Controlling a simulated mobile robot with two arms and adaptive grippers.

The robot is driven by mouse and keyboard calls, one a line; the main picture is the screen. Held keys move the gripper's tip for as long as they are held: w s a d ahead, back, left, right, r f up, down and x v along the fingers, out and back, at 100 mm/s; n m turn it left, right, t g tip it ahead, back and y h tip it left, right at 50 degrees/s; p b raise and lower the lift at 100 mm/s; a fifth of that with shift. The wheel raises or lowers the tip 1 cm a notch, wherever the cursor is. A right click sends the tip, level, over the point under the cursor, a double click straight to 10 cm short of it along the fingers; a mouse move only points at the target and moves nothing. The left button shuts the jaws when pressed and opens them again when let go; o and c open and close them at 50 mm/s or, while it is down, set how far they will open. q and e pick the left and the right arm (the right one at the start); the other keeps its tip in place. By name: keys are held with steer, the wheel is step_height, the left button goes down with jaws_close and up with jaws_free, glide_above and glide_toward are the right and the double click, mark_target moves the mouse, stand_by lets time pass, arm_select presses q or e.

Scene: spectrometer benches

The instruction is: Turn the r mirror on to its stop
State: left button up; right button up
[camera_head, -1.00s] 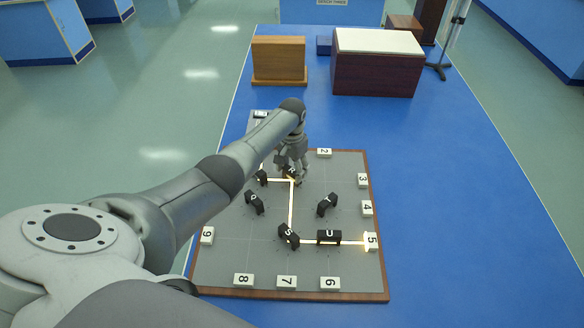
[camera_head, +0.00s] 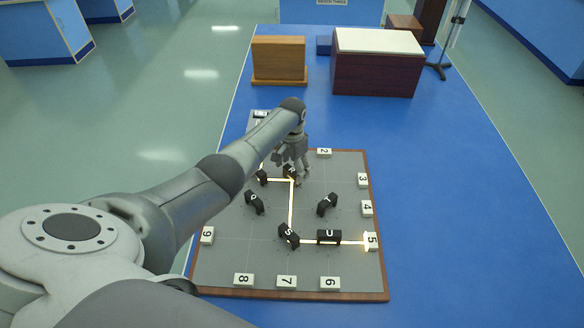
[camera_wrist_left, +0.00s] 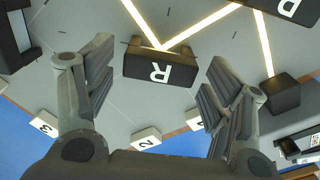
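The r mirror (camera_head: 289,172) is a small black block with a white R on top, partly hidden by my left gripper in the head view. In the left wrist view the r mirror (camera_wrist_left: 160,66) lies between the two spread fingers, with clear gaps on both sides. A bright beam meets its face and bends there. My left gripper (camera_head: 293,168) is open over the far part of the board; its fingers also show in the left wrist view (camera_wrist_left: 160,60). I cannot tell its height exactly. My right gripper is not in view.
The grey board (camera_head: 225,262) holds other black blocks, including S (camera_head: 288,236), U (camera_head: 329,237) and T (camera_head: 327,205). The beam runs from R to S, then to tile 5 (camera_head: 372,241). Numbered white tiles line the edges. The blue bench right of the board is clear.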

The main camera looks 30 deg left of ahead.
mark_target(292, 170)
arm_select(q)
step_height(292, 170, up, 12)
stand_by(0.9)
stand_by(0.4)
